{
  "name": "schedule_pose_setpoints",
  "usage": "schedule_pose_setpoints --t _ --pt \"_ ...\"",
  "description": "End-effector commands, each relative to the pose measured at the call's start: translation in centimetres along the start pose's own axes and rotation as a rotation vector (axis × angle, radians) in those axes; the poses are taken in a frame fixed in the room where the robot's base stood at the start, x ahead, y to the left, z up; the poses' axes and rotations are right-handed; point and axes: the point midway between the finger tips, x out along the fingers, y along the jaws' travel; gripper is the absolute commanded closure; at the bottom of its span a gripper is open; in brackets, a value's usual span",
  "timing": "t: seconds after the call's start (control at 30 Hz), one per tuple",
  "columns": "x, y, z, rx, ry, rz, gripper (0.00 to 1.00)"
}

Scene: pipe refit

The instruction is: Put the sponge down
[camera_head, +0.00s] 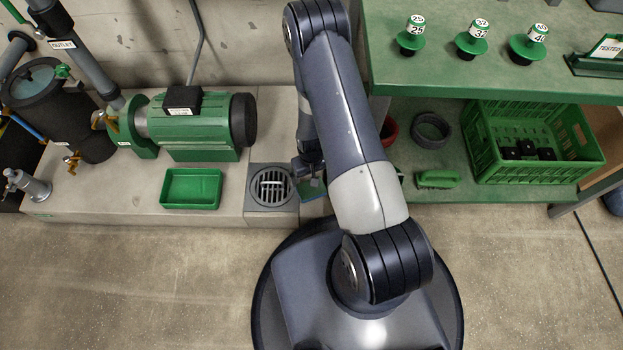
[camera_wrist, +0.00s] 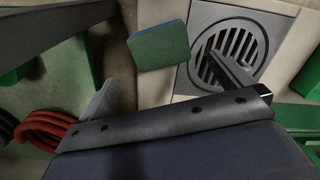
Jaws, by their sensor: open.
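The sponge (camera_wrist: 158,47), green on top with a blue edge, lies flat just left of the drain grate (camera_wrist: 229,47) in the wrist view. In the head view the sponge (camera_head: 312,189) is partly hidden by my gripper (camera_head: 308,176), beside the drain grate (camera_head: 271,186) on the concrete plinth. In the wrist view my gripper (camera_wrist: 163,69) is open, its two fingers wide apart, with the sponge beyond the tips and apart from them. Nothing is held between the fingers.
A green tray (camera_head: 191,188) sits on the plinth near the green pump (camera_head: 200,128). At right, the lower shelf bears a green brush (camera_head: 438,179), a dark ring (camera_head: 431,130) and a green crate (camera_head: 540,176). Red coiled hose (camera_wrist: 45,128) lies at lower left in the wrist view.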

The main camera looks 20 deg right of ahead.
Motion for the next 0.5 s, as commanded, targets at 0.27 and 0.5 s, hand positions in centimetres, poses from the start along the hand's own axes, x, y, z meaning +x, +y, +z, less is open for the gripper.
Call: schedule_pose_setpoints --t 0.27,0.5 --pt "-2.8 0.0 0.0 0.000 0.000 0.000 0.00" --pt "-2.8 0.0 0.0 0.000 -0.001 0.000 0.00"
